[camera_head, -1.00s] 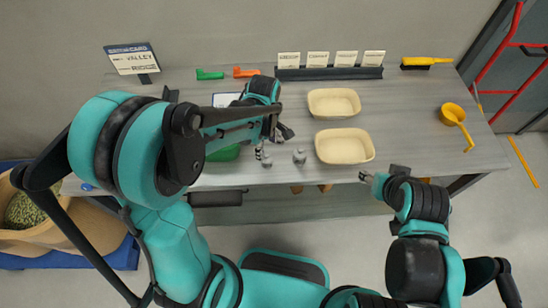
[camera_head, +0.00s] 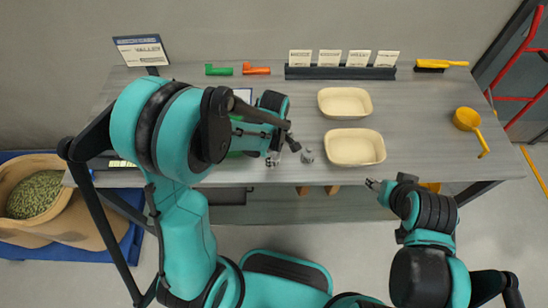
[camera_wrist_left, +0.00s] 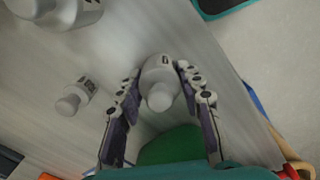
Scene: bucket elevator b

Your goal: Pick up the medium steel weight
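The medium steel weight (camera_wrist_left: 160,76) is a grey knobbed cylinder in the left wrist view. It is between the two fingertips of my left gripper (camera_wrist_left: 159,68). The fingertips lie close against its sides, and the gripper looks shut on it. I cannot tell whether it is clear of the table. A smaller weight (camera_wrist_left: 76,96) stands to its left. A larger weight (camera_wrist_left: 62,12) is at the top left; it also shows in the head view (camera_head: 307,156). In the head view, my left gripper (camera_head: 283,149) is partly hidden by its own arm. My right gripper (camera_head: 374,184) is off the table's front edge; its opening is unclear.
Two cream trays (camera_head: 345,102) (camera_head: 355,133) stand right of the weights. A yellow scoop (camera_head: 468,120) and a yellow brush (camera_head: 440,65) lie farther right. A card rack (camera_head: 340,73) stands at the back. A green container (camera_wrist_left: 172,147) is close to the left gripper.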

